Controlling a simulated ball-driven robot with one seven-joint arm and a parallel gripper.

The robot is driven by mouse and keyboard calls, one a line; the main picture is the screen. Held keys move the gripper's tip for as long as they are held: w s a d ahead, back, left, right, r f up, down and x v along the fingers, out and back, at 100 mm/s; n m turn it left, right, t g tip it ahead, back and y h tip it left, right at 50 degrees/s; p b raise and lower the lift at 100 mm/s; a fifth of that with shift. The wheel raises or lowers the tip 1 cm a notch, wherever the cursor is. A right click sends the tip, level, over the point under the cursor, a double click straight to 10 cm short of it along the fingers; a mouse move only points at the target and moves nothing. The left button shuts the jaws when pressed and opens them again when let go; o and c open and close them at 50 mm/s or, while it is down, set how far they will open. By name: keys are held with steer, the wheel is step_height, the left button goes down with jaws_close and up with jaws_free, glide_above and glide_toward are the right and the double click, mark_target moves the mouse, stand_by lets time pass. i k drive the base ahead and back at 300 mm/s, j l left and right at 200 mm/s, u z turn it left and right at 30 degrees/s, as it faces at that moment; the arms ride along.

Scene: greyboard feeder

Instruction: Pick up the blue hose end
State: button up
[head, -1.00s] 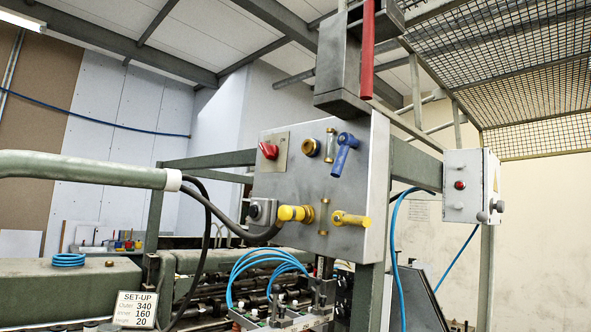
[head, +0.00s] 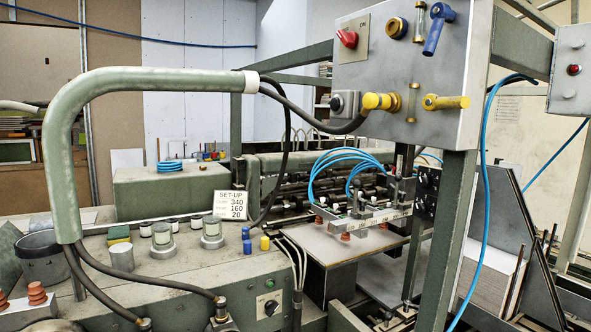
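My gripper is not in view. A blue hose (head: 487,160) hangs at the right, beside the grey post of the control panel. It curves down from near the small grey switch box and leaves the bottom edge, so its lower end is out of view. Several blue hoses (head: 347,155) loop over the sucker bar in the middle, their ends at its fittings. Which hose is meant, I cannot tell.
A bent green pipe (head: 150,82) with black cables arches across the left. The control panel (head: 400,70) with yellow and blue valves juts in at upper right. Jars, a SET-UP card (head: 230,204) and small blue and yellow caps (head: 246,240) crowd the green bench top.

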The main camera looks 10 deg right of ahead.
mark_target(245, 231)
steer(key=i+l+u, duration=0.25)
steer(key=i, duration=0.55)
steer(key=i+l+u, duration=0.25)
steer(key=i+l, duration=0.25)
steer(key=i, duration=0.25)
steer(key=i+l+u, duration=0.2)
steer(key=i+l, duration=0.4)
steer(key=i, duration=0.1)
